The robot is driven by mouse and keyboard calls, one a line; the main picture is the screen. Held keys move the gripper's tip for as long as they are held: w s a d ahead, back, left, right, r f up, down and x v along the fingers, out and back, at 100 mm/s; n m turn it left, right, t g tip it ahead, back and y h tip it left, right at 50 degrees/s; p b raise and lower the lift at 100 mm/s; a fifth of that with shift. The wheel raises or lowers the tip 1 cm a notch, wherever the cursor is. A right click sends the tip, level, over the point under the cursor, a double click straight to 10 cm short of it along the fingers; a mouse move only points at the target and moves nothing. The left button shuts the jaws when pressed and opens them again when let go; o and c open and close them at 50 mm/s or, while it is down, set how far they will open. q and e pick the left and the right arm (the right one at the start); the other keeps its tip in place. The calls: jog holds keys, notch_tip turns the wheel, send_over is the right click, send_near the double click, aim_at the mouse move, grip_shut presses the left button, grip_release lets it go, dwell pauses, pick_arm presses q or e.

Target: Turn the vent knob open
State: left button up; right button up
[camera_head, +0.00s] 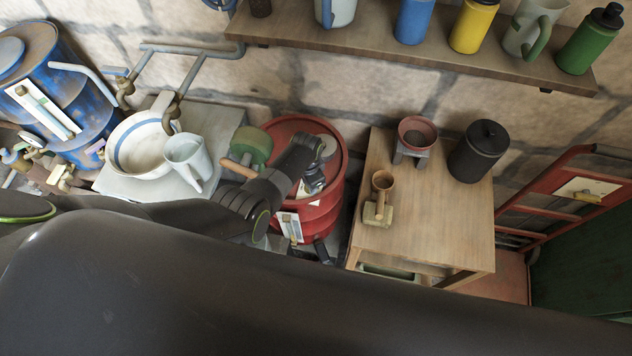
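A red drum (335,210) stands upright in the middle, against the stone wall. My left arm reaches in from the left across its front. My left gripper (318,163) is over the right part of the drum's top, and its fingers are too small and overlapped to show whether they are open or shut. I cannot make out a vent knob for certain; the gripper and wrist cover part of the drum top. A white label (291,228) is on the drum's front. My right gripper is not in view.
A green pot (251,146) with a wooden handle sits by the drum's left edge. Left are a white basin (140,147), a mug (187,158) and a blue drum (80,90). A wooden table (450,225) stands right, a shelf (370,44) above.

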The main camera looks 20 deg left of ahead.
pick_arm(q)
jog(key=shift+d, duration=0.3)
jog(key=o, duration=1)
jog(key=shift+w, duration=0.15)
jog(key=shift+a, duration=0.1)
jog(key=shift+r, duration=0.2)
notch_tip(320, 180, up, 8)
jog(key=shift+r+p, duration=0.1)
jog(key=shift+p, duration=1.1)
jog(key=r, duration=0.9)
jog(key=shift+d, duration=0.2)
